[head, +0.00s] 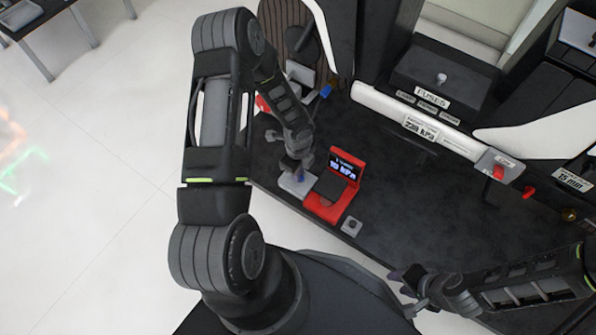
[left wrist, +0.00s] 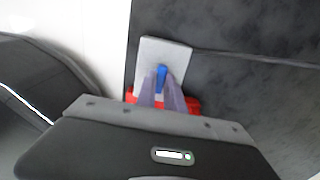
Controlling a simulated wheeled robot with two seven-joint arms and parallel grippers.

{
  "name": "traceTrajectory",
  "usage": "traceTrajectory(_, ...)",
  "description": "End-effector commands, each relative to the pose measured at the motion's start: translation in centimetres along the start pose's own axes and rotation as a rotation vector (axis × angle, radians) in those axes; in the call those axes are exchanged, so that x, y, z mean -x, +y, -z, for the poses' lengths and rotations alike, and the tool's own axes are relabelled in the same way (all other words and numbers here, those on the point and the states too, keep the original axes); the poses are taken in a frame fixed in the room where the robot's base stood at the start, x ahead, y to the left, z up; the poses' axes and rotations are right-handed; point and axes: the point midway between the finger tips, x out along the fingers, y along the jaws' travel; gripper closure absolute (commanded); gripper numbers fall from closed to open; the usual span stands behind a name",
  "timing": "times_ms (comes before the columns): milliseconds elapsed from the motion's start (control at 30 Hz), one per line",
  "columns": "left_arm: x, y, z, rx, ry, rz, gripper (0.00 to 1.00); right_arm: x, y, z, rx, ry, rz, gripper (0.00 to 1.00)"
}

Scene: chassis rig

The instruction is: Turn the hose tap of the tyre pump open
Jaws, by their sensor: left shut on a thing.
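The tyre pump (head: 325,208) is a red unit with a raised display on the dark worktop. Beside it, on its left, is a light grey plate (head: 290,187) that carries a small blue tap lever (head: 300,178). My left gripper (head: 297,168) reaches down over the plate. In the left wrist view, its two fingers (left wrist: 161,92) are shut on the blue lever (left wrist: 161,76), one on each side, above the grey plate (left wrist: 172,50). Red of the pump (left wrist: 193,105) shows behind the fingers. My right gripper (head: 408,288) is at the worktop's front edge, away from the pump; its jaw gap is unclear.
A small grey block (head: 351,227) lies right of the pump. A white rail with a pressure label (head: 420,126) and a fuse box (head: 440,78) stand behind. A grey box with a red part (head: 498,167) is at the right. The middle worktop (head: 410,200) is clear.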

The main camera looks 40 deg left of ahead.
Motion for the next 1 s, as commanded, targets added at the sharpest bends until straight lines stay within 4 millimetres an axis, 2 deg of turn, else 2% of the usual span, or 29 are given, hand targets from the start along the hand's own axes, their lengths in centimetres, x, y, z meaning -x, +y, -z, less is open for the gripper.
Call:
traceTrajectory(33,0.0,0.0,0.1,-0.004,0.001,0.001,0.85,0.0,0.0,0.0,0.000,0.000,0.000,0.64)
traceTrajectory(267,0.0,0.0,0.0,-0.002,0.000,0.000,0.66,0.0,0.0,0.0,0.000,0.000,0.000,0.64)
traceTrajectory(567,0.2,0.0,0.0,-0.001,0.000,0.000,0.65,0.1,0.0,0.0,0.000,0.000,0.000,0.64)
traceTrajectory(767,2.4,-0.1,-0.1,0.000,-0.001,0.001,0.65,1.0,-0.5,-0.2,0.003,-0.005,0.002,0.64)
traceTrajectory(1000,6.4,0.0,0.0,0.000,-0.001,0.001,0.65,2.4,-1.4,-0.6,0.009,-0.016,0.008,0.64)
